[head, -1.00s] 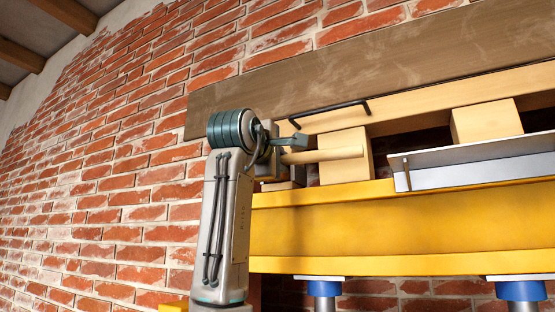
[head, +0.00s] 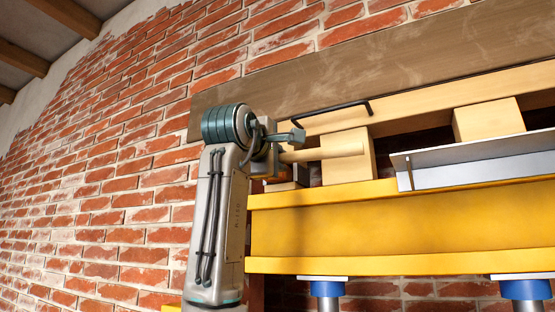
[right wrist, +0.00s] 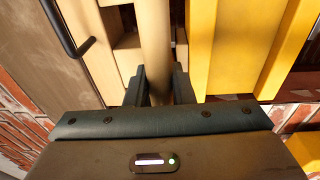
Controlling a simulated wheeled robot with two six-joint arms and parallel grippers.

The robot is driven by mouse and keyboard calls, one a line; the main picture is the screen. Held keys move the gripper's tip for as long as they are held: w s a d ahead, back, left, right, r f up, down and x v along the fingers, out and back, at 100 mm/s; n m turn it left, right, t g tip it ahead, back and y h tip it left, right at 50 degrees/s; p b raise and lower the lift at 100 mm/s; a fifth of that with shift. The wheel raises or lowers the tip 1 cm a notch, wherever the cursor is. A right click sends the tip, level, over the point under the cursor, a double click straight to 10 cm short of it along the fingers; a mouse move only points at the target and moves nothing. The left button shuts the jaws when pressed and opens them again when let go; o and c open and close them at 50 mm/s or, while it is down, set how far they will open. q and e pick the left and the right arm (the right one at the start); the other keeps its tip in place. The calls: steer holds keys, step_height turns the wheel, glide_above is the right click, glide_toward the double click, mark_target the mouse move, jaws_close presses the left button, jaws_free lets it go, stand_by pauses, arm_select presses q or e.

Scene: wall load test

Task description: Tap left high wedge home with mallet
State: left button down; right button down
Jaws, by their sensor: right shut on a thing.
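My right gripper (head: 288,148) is shut on a pale round wooden bar, which looks like the mallet's handle (head: 335,150). The bar points right, in front of a pale wooden block (head: 348,170) between the upper timber and the yellow beam. The right wrist view shows the bar (right wrist: 156,40) running between both fingers (right wrist: 157,82) and out past the top edge. No mallet head can be made out. A small wooden piece (head: 299,174) beside the gripper may be part of a wedge, but it is mostly hidden. My left gripper is not in view.
A yellow beam (head: 350,230) rests on blue-topped props (head: 326,288). A grey metal channel (head: 470,163) lies along its right part. A black handle bar (head: 330,112) sticks out above the block. Another block (head: 488,120) stands further right. The brick wall is clear at left.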

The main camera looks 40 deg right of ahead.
steer(key=shift+s+a+r, duration=0.1)
steer(key=shift+a, duration=0.05)
steer(key=shift+p+x, duration=0.3)
steer(key=shift+x, duration=1.85)
steer(key=shift+s, duration=0.2)
steer(key=shift+s+a+f+b, duration=0.2)
steer(key=shift+a+b, duration=0.15)
steer(key=shift+a, duration=0.15)
steer(key=shift+s+a+r, duration=0.15)
steer(key=shift+s+a, duration=0.1)
steer(key=shift+a, duration=0.4)
steer(key=shift+d, duration=0.3)
steer(key=shift+w+d, duration=0.1)
steer(key=shift+d, duration=0.05)
